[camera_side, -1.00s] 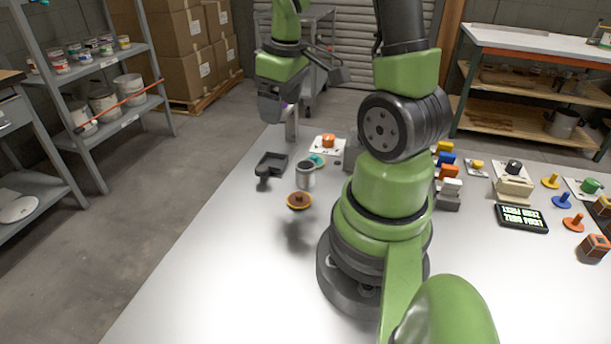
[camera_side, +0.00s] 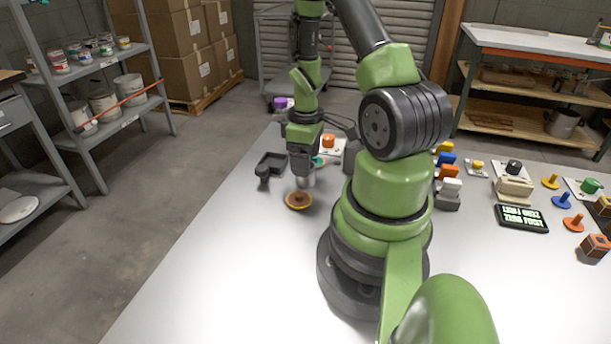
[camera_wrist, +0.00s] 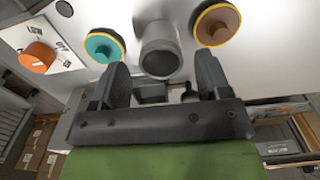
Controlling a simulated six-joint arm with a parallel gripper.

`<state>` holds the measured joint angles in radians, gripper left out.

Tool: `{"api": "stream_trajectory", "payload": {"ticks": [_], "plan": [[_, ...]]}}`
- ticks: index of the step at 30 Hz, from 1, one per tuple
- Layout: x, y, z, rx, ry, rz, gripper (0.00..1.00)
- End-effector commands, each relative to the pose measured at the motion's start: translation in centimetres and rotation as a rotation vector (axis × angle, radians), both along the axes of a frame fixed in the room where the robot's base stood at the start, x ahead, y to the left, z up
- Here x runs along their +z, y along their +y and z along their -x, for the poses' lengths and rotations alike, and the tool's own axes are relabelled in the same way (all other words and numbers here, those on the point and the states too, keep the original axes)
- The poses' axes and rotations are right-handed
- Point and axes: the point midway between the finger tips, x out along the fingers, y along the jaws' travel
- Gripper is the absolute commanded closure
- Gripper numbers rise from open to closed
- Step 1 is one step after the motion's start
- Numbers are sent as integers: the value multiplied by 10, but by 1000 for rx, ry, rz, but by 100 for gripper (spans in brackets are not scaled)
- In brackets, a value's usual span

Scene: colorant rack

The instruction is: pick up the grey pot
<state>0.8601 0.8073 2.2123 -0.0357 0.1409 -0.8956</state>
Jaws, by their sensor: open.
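The grey pot (camera_wrist: 160,50) is a round, open-topped cylinder standing on the white table. In the wrist view it is beyond and between my two fingertips, near the top middle. In the side view the pot (camera_side: 305,183) shows just below my gripper, its upper part hidden by the fingers. My gripper (camera_side: 301,170) points down over the pot. In the wrist view my gripper (camera_wrist: 160,72) has its fingers wide apart with nothing held between them.
A brown disc with a yellow rim (camera_wrist: 216,23) and a teal disc (camera_wrist: 104,46) lie close on either side of the pot. An orange knob (camera_wrist: 38,57) sits on a white plate nearby. The front-left table is clear.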

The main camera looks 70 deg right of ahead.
Motion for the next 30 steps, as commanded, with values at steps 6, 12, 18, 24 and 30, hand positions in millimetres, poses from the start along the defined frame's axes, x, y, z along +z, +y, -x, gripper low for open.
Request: {"api": "stream_trajectory", "payload": {"ticks": [6,12,18,24,30], "plan": [[-26,1,0,-1,1,-2,30],[-29,1,-1,-1,-1,0,30],[-29,1,-1,-1,0,0,53],[-29,1,-1,-1,0,0,85],[-28,1,-1,-1,-1,0,85]]}}
